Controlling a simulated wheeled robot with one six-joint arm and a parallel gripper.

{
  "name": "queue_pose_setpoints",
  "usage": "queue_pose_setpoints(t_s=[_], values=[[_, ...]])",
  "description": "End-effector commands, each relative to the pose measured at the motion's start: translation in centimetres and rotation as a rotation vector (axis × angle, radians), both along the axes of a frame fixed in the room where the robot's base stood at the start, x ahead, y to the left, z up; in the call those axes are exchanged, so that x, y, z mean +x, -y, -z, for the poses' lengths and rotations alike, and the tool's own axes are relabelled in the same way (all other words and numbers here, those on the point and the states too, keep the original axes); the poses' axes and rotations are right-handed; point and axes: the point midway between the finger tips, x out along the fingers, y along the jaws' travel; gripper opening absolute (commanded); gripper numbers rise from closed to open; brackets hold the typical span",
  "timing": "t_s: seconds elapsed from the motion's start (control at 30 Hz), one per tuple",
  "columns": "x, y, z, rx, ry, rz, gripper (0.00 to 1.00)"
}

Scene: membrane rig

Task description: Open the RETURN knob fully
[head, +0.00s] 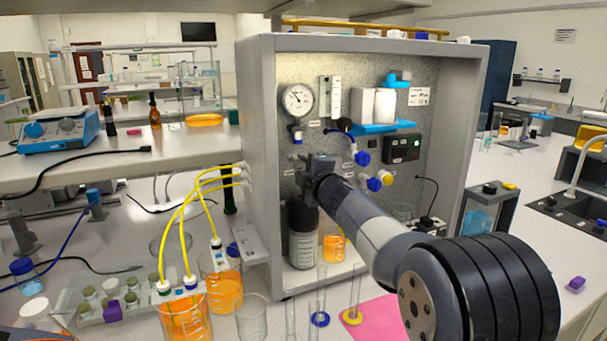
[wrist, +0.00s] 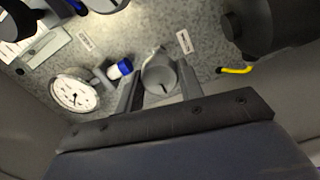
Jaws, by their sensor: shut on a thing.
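My gripper (wrist: 158,82) is closed on a grey round knob (wrist: 160,72), with one finger on each side of it, against the speckled panel in the wrist view. A small white label (wrist: 184,41) is beside the knob; its text is too small to read, so I cannot confirm the word RETURN. In the head view my gripper (head: 316,168) is at the left part of the panel, below the gauge, and it hides the knob it holds.
A round gauge (head: 298,98) and a blue-and-white valve (wrist: 119,69) are close by. Blue knobs (head: 362,158) and a yellow knob (head: 387,177) sit to the right. A dark bottle (head: 302,246) stands below my gripper. The cabinet's left wall (head: 258,150) is near.

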Motion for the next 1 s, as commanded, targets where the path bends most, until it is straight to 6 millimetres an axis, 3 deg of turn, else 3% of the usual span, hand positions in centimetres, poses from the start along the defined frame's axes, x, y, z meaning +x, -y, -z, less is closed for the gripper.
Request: queue_pose_setpoints(t_s=[1.0], values=[[0.01, 0.03, 0.43, -0.892, 0.373, -0.001, 0.13]])
